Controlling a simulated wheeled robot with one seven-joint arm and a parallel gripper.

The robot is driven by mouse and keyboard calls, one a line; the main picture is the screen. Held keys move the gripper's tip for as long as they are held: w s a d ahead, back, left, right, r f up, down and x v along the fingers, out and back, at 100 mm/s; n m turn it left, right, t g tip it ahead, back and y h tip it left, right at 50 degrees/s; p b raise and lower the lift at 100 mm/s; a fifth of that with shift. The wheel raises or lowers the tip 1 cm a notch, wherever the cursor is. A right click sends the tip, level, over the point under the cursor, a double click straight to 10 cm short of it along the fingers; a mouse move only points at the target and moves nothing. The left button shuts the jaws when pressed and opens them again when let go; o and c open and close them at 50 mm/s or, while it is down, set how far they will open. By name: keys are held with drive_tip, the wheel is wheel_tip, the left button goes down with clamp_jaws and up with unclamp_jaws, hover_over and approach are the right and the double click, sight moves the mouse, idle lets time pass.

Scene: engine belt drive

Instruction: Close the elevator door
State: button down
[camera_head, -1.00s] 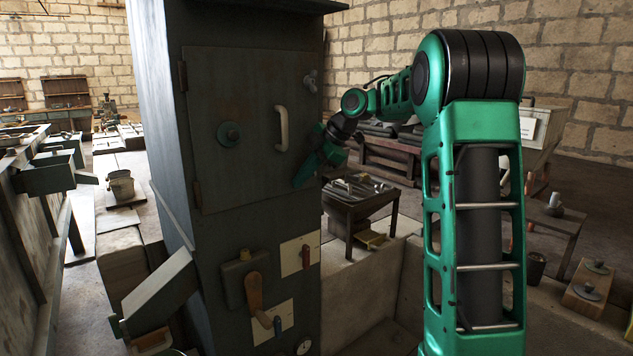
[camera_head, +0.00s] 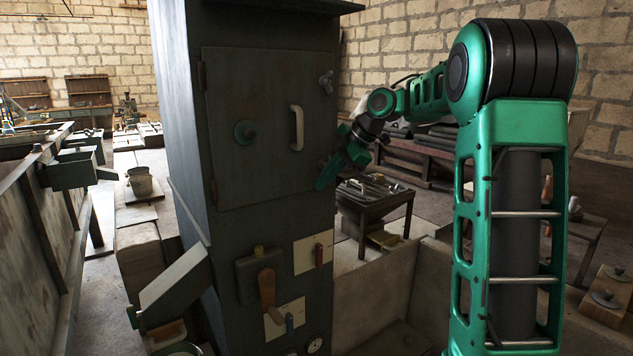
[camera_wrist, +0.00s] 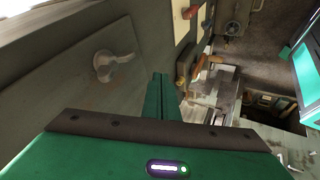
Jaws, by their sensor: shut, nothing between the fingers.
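The elevator door (camera_head: 262,165) is a dark grey panel on the front of a tall metal cabinet, hinged at its left edge. It appears to lie flush in the cabinet front. It carries a white handle (camera_head: 297,128) and a round green knob (camera_head: 246,132). A wing-shaped latch (camera_head: 327,82) sits at the upper right beside the door and appears to be the metal wing piece (camera_wrist: 112,65) in the wrist view. My gripper (camera_head: 326,174) is shut and empty, near the door's lower right edge. Its fingers (camera_wrist: 158,97) show together in the wrist view. Contact with the door cannot be told.
Below the door are a wooden-handled lever (camera_head: 267,288) and a red switch (camera_head: 319,254) on a pale plate. A small table (camera_head: 375,195) with metal parts stands behind my gripper. A chute (camera_head: 172,283) juts from the cabinet's left side, with a bucket (camera_head: 140,182) beyond.

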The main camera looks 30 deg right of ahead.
drive_tip(key=w+d+v, duration=0.1)
drive_tip(key=v, duration=0.9)
drive_tip(key=s+a+f+m+g+h, duration=0.1)
drive_tip(key=s+f+m+g, duration=0.1)
drive_tip(key=s+f+m, duration=0.6)
drive_tip(key=s+f+m+g+h, duration=0.2)
drive_tip(key=s+f+m, duration=0.5)
drive_tip(key=s, duration=1)
drive_tip(key=s+a+f+m+g+h, duration=0.1)
drive_tip(key=s+f+m, duration=0.7)
drive_tip(key=s, duration=0.5)
drive_tip(key=shift+s+a+f+m+g+h, duration=0.3)
drive_tip(key=shift+a+f+g, duration=0.1)
drive_tip(key=shift+f, duration=0.1)
drive_tip(key=shift+w+f, duration=0.25)
drive_tip(key=shift+w, duration=0.4)
drive_tip(key=c, duration=2.4)
unclamp_jaws()
drive_tip(key=shift+c, duration=0.2)
